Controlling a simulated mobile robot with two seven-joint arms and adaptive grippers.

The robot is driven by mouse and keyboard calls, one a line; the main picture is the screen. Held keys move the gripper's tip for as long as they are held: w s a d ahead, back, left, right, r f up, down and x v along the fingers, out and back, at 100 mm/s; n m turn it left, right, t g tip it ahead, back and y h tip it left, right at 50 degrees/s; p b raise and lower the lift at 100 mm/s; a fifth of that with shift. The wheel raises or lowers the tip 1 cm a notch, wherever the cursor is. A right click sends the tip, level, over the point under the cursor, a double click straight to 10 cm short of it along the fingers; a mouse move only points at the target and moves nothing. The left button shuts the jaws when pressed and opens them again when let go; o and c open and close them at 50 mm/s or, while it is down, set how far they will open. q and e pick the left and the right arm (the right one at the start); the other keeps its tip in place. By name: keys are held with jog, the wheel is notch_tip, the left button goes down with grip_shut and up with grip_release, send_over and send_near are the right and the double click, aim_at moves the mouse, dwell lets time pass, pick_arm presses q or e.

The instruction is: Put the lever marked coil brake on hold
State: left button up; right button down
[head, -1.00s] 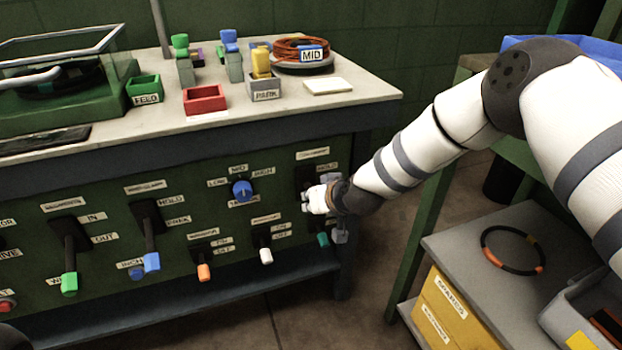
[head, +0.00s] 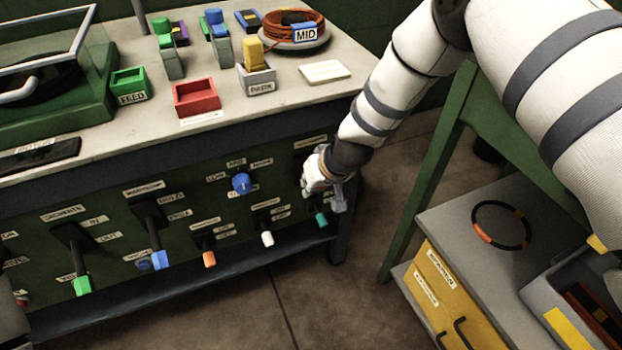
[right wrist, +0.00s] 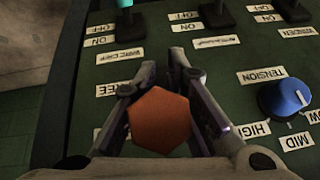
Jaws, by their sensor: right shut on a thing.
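My right gripper (head: 312,183) is at the far right of the green panel, in front of the dark plate of a lever. In the right wrist view the gripper (right wrist: 162,75) is shut on an orange six-sided handle (right wrist: 160,120), seen end-on. A label reading FREE (right wrist: 112,88) shows beside it. The lever's shaft is hidden behind the handle and fingers. In the head view the gripper covers the handle, and the label (head: 311,142) above it is too small to read. My left gripper is not in view.
A blue knob (head: 240,182) marked TENSION in the wrist view sits left of the lever. Teal (head: 321,219), white (head: 267,239) and orange (head: 209,259) small levers are below. A grey-topped yellow cabinet (head: 432,222) stands at right, with open floor between.

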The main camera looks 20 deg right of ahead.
jog(key=shift+d+r, duration=0.1)
jog(key=shift+d, duration=0.1)
jog(key=c, duration=1.6)
grip_release()
jog(key=shift+o, duration=0.2)
jog(key=shift+r, duration=0.1)
jog(key=v, duration=1.2)
jog(key=shift+s, duration=0.1)
